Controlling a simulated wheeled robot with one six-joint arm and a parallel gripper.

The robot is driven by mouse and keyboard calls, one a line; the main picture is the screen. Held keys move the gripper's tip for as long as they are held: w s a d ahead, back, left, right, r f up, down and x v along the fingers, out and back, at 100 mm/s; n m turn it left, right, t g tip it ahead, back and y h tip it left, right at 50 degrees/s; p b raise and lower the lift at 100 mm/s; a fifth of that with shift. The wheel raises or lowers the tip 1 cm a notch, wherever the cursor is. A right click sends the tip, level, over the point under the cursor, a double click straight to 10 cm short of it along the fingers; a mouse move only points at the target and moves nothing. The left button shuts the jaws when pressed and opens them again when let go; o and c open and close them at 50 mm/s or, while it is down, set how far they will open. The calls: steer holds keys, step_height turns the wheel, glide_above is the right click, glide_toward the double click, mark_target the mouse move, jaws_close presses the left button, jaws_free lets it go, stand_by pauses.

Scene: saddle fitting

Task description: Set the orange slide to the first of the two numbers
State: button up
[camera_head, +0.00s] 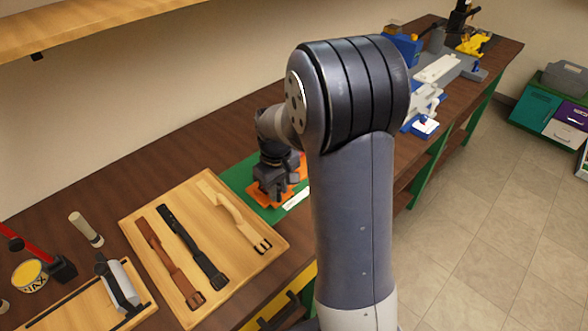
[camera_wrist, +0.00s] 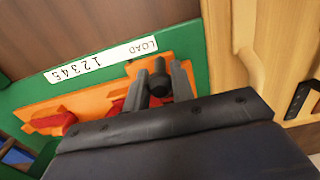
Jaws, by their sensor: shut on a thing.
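My gripper (camera_wrist: 158,88) is shut on a dark upright knob (camera_wrist: 158,68) in the wrist view, one finger on each side. The knob stands on the orange slide (camera_wrist: 184,45), by the LOAD end of a white scale strip (camera_wrist: 100,62). The strip reads LOAD and 1 to 5, upside down here. Orange and red parts extend left along the green base (camera_wrist: 22,93); my gripper body hides some. In the head view, my gripper (camera_head: 268,192) is low over the orange part (camera_head: 258,199) on the green base (camera_head: 236,174). No pointer is clearly visible.
A wooden tray (camera_head: 135,217) with several straps lies just left of the green base in the head view. A blue and white machine (camera_head: 425,100) stands farther along the bench. A cylinder (camera_head: 86,229) and tools are at the near left.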

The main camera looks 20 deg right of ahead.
steer(key=shift+w+d+p, duration=0.15)
steer(key=shift+w+d, duration=0.3)
steer(key=shift+d, duration=0.7)
steer(key=shift+w+d+p, duration=0.2)
steer(key=shift+w+d, duration=0.3)
steer(key=shift+d, duration=0.65)
steer(key=shift+w+d+p, duration=0.15)
steer(key=shift+w+d, duration=0.3)
steer(key=shift+d, duration=0.7)
steer(key=shift+s+a, duration=0.15)
steer(key=shift+a, duration=0.2)
steer(key=o, duration=0.7)
step_height(320, 180, up, 6)
steer(key=p, duration=0.4)
